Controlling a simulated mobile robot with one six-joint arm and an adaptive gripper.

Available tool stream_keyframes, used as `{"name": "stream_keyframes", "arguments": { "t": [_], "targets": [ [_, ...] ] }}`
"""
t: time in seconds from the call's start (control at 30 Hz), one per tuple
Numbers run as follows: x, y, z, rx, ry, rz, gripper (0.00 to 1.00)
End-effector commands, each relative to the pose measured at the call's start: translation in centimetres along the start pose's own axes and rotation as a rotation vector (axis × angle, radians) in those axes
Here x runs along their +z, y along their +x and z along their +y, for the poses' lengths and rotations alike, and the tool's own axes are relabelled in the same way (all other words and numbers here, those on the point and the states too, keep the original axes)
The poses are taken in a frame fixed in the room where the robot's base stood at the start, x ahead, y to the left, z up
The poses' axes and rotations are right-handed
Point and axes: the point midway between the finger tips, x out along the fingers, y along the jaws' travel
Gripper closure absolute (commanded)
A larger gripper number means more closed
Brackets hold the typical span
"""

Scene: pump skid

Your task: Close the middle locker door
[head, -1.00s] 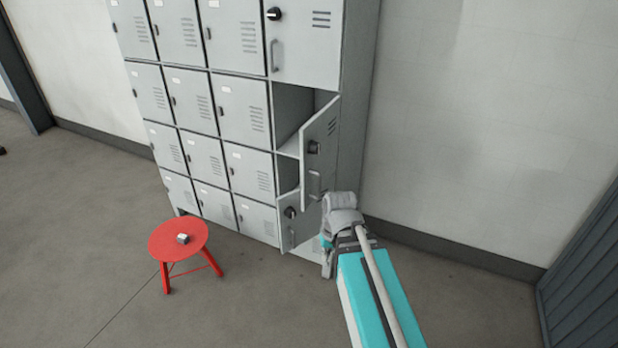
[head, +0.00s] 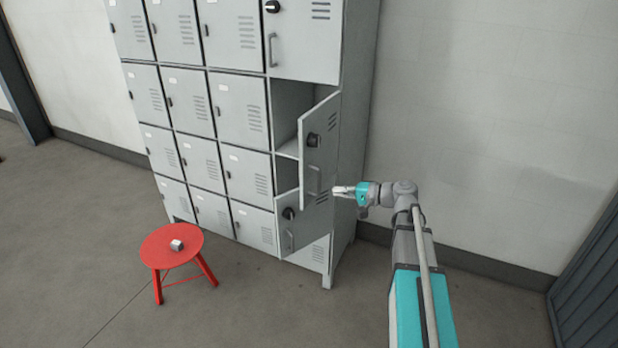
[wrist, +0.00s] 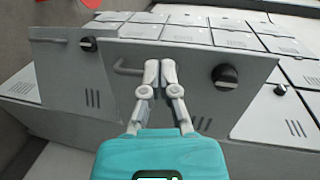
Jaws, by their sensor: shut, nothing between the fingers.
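The middle locker door (head: 321,145) in the right-hand column stands swung out, its compartment showing behind it. Its outer face, with a black knob (head: 313,140) and a bar handle (head: 314,181), faces my gripper. My gripper (head: 335,189) is shut and empty, to the right of the door's lower part and pointing left at it. In the wrist view the fingertips (wrist: 160,66) overlap the door's face (wrist: 188,92), between the handle (wrist: 128,69) and the knob (wrist: 225,77). I cannot tell whether they touch it.
The door below (head: 303,221) also stands open. The door above (head: 304,38) is shut. A red stool (head: 160,246) with a small grey block (head: 177,245) stands to the left. The floor right of the lockers is clear up to the wall.

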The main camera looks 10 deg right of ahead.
Motion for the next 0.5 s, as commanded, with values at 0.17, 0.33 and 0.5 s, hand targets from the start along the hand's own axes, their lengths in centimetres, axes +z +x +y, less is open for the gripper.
{"name": "stream_keyframes", "arguments": {
  "t": [0.17, 0.33, 0.5],
  "targets": [
    [-2.9, -1.9, -0.7, -0.134, 0.036, 0.059, 1.00],
    [-3.8, -2.8, -1.3, -0.186, 0.048, 0.079, 1.00],
    [-3.8, -2.8, -1.4, -0.191, 0.050, 0.081, 1.00]
  ]
}}
